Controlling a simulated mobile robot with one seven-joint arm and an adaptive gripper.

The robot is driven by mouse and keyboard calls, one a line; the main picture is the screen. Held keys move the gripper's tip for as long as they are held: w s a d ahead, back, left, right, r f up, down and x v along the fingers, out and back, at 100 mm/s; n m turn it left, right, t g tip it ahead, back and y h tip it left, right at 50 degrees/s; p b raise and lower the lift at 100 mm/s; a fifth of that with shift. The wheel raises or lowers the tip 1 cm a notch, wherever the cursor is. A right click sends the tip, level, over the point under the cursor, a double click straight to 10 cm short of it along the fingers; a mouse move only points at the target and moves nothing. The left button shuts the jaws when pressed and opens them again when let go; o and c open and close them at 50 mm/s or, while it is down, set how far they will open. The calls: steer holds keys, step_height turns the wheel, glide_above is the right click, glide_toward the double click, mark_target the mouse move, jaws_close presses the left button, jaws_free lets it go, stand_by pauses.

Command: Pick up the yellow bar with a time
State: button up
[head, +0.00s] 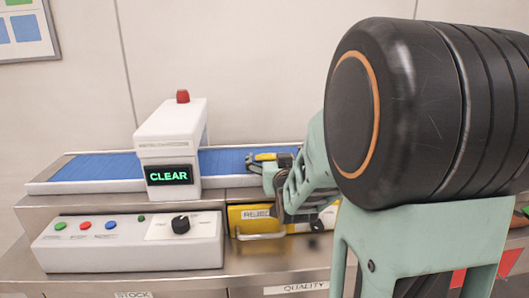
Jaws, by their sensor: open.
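A small yellow shape (265,157) shows over the blue belt, right at the tips of my gripper (262,167). It could be the yellow bar or a yellow part of my gripper; I cannot tell which, and no time can be read on it. My gripper is open and reaches in from the right, low over the belt's near side. My own arm hides much of the gripper and the right part of the belt. Whether the fingers touch the yellow shape cannot be seen.
A white scanner housing (170,137) with a red lamp (183,96) and a CLEAR display (169,175) straddles the blue conveyor (98,167). A button panel (128,240) stands in front. A yellow labelled bin (245,222) sits below my gripper. The belt's left part is bare.

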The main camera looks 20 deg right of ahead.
steer(key=shift+s, duration=0.1)
steer(key=shift+c, duration=0.5)
steer(key=c, duration=1.2)
steer(key=shift+o, duration=0.2)
steer(key=shift+r, duration=0.2)
